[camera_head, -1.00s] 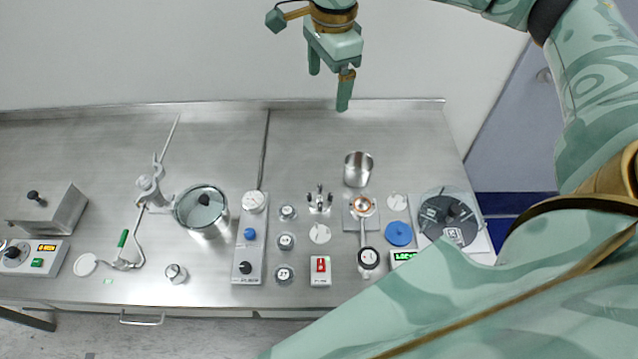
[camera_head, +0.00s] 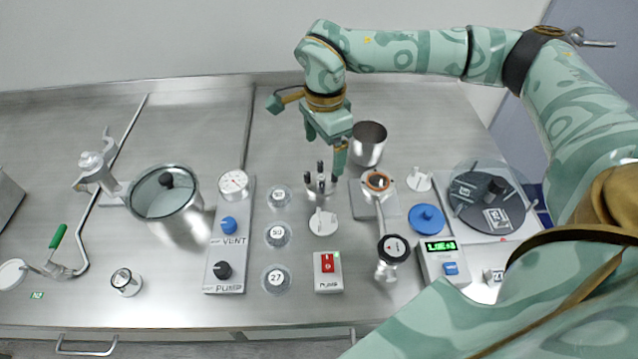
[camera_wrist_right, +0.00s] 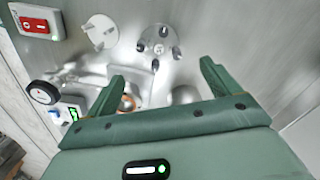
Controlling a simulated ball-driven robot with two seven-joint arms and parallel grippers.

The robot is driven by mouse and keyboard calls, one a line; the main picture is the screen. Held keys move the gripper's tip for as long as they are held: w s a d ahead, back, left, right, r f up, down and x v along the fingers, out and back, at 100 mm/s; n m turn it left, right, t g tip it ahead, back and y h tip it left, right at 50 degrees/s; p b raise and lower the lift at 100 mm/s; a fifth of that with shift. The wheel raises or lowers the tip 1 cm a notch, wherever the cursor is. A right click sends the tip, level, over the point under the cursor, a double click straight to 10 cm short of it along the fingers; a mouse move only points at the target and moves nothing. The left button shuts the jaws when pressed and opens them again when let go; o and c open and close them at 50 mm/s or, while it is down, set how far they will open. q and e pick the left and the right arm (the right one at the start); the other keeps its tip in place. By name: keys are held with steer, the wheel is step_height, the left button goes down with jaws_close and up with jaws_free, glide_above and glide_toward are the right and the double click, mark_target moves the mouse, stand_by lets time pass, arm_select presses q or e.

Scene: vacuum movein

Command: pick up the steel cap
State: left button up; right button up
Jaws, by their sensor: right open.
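The thing that best fits the steel cap is a shiny steel cup-shaped piece (camera_head: 368,145) standing on the bench, its round top facing up. It also seems to show in the right wrist view as a blurred silver shape (camera_wrist_right: 185,96) between the fingers. My right gripper (camera_head: 326,150) is open and empty, pointing down, to the left of the steel piece in the head view and close to the pronged stand. Whether it touches anything is unclear. In the right wrist view the two green fingers (camera_wrist_right: 160,85) are spread wide. My left gripper is not in view.
Close by are a pronged stand (camera_head: 320,184), a copper-ringed port (camera_head: 377,182) on a grey block, a white disc (camera_head: 323,222) and a blue disc (camera_head: 427,218). A glass-topped steel pot (camera_head: 167,203) stands left. The back of the bench (camera_head: 430,105) is mostly clear.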

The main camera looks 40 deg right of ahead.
mark_target(321, 176)
step_height(321, 176, down, 3)
steer(key=shift+f+b, duration=0.15)
steer(key=shift+b, duration=0.15)
steer(key=f, duration=0.1)
steer(key=f+b, duration=0.1)
steer(key=f, duration=0.1)
steer(key=f+b, duration=0.1)
steer(key=f, duration=0.1)
steer(key=shift+a+f, duration=0.15)
steer(key=shift+a, duration=0.15)
steer(key=c, duration=1.1)
